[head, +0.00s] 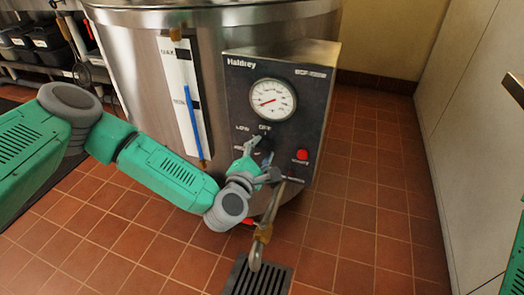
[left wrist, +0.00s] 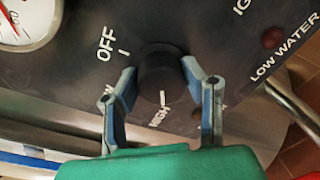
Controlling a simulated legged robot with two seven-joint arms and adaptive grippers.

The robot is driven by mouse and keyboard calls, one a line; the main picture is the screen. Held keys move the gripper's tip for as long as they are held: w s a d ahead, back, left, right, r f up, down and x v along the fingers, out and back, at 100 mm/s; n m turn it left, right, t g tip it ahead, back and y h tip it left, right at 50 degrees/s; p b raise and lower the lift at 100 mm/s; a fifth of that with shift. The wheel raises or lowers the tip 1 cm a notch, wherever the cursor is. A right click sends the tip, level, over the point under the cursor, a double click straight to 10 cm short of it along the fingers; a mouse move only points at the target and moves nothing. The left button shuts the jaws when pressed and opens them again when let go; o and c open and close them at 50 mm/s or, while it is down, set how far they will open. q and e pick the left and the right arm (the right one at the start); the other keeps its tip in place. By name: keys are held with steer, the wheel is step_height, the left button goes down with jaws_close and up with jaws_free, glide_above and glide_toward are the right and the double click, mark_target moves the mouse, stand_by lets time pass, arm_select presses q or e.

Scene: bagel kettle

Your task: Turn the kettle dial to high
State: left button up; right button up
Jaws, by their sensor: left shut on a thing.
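The kettle (head: 215,50) is a large steel drum with a black control panel (head: 235,90). Its black dial (left wrist: 158,68) sits below the gauge, mostly hidden by my left gripper (head: 260,158) in the head view. In the left wrist view, the gripper's two fingers (left wrist: 160,80) are on opposite sides of the dial, shut on it. OFF (left wrist: 106,43) is printed to the dial's upper left and HIGH (left wrist: 158,116) below it. A short white line (left wrist: 163,97) lies between dial and HIGH; I cannot tell whether it is the dial's pointer or a panel tick.
A round gauge (head: 273,99) is above the dial, and a red button (head: 302,155) is to its right. A sight tube (head: 193,120) with blue liquid is to the left. A drain pipe (head: 262,235) hangs over a floor grate (head: 250,277). Tiled floor is clear to the right.

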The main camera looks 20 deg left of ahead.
arm_select(q)
steer(key=shift+s+a+f, duration=0.1)
steer(key=shift+s+f, duration=0.05)
steer(key=shift+f, duration=0.2)
steer(key=o, duration=1.2)
steer(key=shift+c, duration=0.2)
steer(key=shift+r, duration=0.1)
steer(key=s, duration=1.1)
steer(key=shift+s+a+r, duration=0.25)
steer(key=shift+s+a, duration=0.1)
steer(key=shift+a, duration=0.1)
steer(key=shift+d, duration=0.1)
